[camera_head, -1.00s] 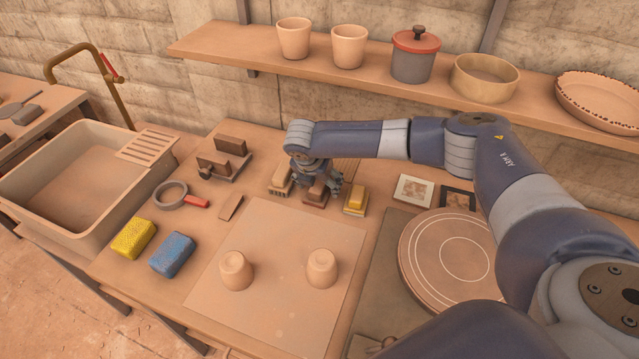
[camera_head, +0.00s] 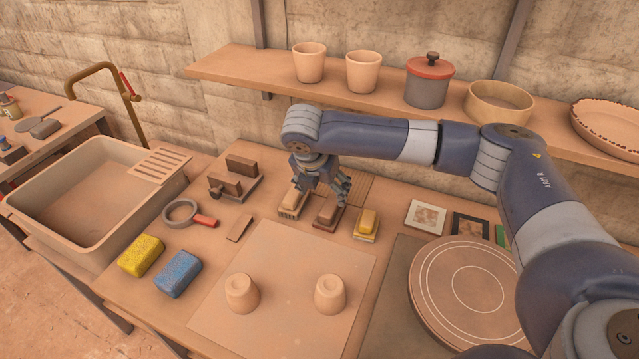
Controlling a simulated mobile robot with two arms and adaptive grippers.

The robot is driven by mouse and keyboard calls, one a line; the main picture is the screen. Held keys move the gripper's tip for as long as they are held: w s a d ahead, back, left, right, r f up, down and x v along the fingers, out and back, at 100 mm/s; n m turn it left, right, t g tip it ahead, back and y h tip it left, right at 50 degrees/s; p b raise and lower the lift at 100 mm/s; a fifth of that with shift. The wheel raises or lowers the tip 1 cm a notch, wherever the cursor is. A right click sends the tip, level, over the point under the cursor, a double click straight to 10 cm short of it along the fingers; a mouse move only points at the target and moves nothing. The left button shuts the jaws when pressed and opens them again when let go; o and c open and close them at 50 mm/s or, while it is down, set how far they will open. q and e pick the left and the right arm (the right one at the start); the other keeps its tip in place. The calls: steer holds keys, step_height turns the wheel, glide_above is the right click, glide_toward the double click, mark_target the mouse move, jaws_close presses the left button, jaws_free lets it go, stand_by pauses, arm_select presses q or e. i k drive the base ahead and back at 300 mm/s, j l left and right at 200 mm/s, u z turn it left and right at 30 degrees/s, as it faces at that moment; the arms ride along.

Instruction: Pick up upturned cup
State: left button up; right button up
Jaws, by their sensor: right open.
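Two upturned clay cups stand on a pale square board on the table, the left cup (camera_head: 241,293) and the right cup (camera_head: 330,294). They stand apart, each with its base up. My right gripper (camera_head: 322,196) is open and points down over the brushes behind the board, well behind both cups and touching neither. Its fingers partly hide what lies beneath them. My left gripper is not in the view.
Brushes (camera_head: 292,204) lie under and beside my right gripper. A yellow sponge (camera_head: 141,255) and a blue sponge (camera_head: 178,273) lie left of the board (camera_head: 283,330). A round wheel disc (camera_head: 470,288) is to the right. A shelf (camera_head: 240,72) with pots runs behind my arm.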

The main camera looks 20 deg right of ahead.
mark_target(329, 298)
steer(key=k+j, duration=0.4)
steer(key=k, duration=0.2)
steer(key=k+j, duration=0.4)
steer(key=k, duration=0.2)
steer(key=k+j, duration=0.4)
steer(key=k, duration=0.25)
